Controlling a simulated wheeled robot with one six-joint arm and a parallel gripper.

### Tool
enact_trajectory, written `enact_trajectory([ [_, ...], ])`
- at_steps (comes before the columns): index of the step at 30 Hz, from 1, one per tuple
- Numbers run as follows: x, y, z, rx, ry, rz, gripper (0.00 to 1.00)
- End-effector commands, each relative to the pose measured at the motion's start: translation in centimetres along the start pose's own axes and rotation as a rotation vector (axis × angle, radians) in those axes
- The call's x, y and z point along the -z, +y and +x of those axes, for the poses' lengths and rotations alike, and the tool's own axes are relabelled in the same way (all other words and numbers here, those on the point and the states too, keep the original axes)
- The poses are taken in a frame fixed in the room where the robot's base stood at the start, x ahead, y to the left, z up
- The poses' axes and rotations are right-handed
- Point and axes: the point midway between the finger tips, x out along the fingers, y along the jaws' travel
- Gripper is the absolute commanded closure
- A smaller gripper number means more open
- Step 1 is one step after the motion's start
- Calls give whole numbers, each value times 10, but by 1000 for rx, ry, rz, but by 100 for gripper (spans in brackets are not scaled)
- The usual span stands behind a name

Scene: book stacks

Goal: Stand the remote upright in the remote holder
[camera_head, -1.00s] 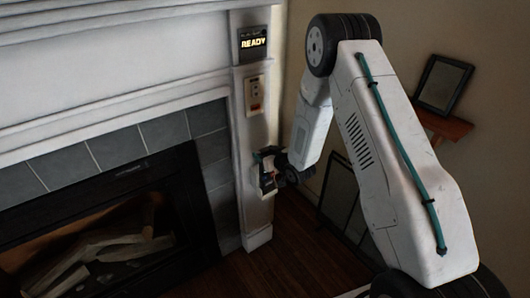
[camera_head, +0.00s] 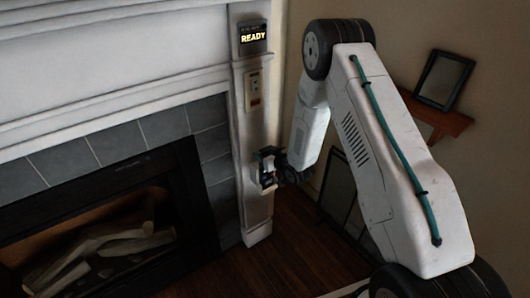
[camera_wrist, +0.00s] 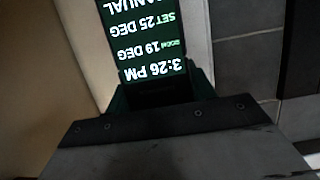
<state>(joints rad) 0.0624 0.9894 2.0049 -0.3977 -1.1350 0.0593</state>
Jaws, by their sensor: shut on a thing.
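My gripper (camera_head: 267,168) is small and dark in the head view, in front of the lower part of the white fireplace pillar. In the wrist view the remote (camera_wrist: 145,35) shows as a dark slab with a lit screen, its text upside down, reading 3:26 PM, 19 DEG and SET 25 DEG. My gripper is shut on it. The remote's lower end is dark and partly hidden by the gripper body. In the head view the remote is too small to make out clearly. I cannot pick out the remote holder with certainty.
A lit READY display (camera_head: 253,38) and a pale wall plate with an orange mark (camera_head: 254,90) sit higher on the pillar. The fireplace opening (camera_head: 100,240) is left. A shelf (camera_head: 438,117) with a dark frame (camera_head: 443,80) is right. Dark wooden floor (camera_head: 268,265) lies below.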

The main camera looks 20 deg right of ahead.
Motion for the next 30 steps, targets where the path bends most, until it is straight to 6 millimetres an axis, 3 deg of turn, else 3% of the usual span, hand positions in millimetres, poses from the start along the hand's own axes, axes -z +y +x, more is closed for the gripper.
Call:
enact_trajectory([
  [5,-4,0,1,0,0,0,92],
  [6,-4,0,1,0,0,0,38],
  [8,-4,0,1,0,0,0,21],
  [19,-4,0,-5,-1,-1,0,20],
  [30,-4,0,-63,-1,-1,0,20],
])
